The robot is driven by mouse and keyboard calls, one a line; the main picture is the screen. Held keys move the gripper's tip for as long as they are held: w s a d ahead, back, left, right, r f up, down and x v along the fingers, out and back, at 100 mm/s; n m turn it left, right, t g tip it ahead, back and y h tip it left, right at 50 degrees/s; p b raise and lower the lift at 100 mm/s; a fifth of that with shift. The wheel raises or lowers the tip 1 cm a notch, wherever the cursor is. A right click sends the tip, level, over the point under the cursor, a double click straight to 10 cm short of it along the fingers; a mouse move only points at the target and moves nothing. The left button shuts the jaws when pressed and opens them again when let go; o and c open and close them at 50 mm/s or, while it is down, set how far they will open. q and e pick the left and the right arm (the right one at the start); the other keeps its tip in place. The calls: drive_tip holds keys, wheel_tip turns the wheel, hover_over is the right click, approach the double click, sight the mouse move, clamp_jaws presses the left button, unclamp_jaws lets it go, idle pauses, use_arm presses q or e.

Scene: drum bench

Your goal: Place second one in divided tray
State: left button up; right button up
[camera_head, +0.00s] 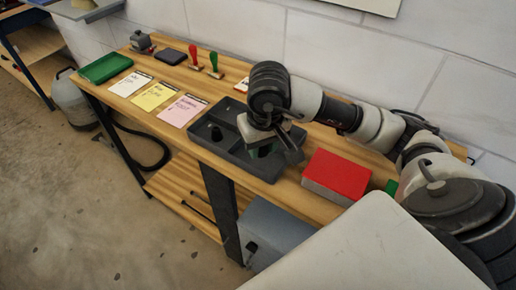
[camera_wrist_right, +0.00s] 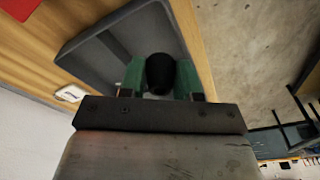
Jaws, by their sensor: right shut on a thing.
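The dark grey divided tray (camera_head: 222,157) sits on the wooden bench and also shows in the wrist view (camera_wrist_right: 92,62). A small black thing (camera_head: 216,133) stands in its left compartment. My right gripper (camera_head: 264,150) is over the right part of the tray. In the wrist view its green fingers (camera_wrist_right: 160,78) are shut on a dark, round-topped thing (camera_wrist_right: 160,70). The lower part of that thing is hidden, so I cannot tell whether it touches the tray floor. My left gripper is out of view.
A red-topped box (camera_head: 338,174) lies right of the tray. Paper cards (camera_head: 154,96), a green tray (camera_head: 106,68), a dark pad (camera_head: 172,56) and red (camera_head: 195,58) and green-handled (camera_head: 214,64) stamps are to the left. The wall runs behind the bench.

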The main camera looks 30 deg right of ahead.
sight(259, 161)
drive_tip(key=shift+w+d+f, duration=0.25)
drive_tip(key=shift+w+f, duration=0.2)
drive_tip(key=shift+w, duration=0.2)
drive_tip(key=shift+w+d+f, duration=0.25)
drive_tip(key=shift+w+f, duration=0.2)
drive_tip(key=shift+w, duration=0.15)
wheel_tip(259, 161, down, 4)
drive_tip(key=shift+r+p, duration=0.1)
drive_tip(key=shift+p, duration=0.5)
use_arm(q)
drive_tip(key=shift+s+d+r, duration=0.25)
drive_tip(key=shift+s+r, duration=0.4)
use_arm(e)
drive_tip(key=shift+f+b, duration=0.25)
drive_tip(key=shift+b, duration=0.1)
drive_tip(key=o, duration=0.6)
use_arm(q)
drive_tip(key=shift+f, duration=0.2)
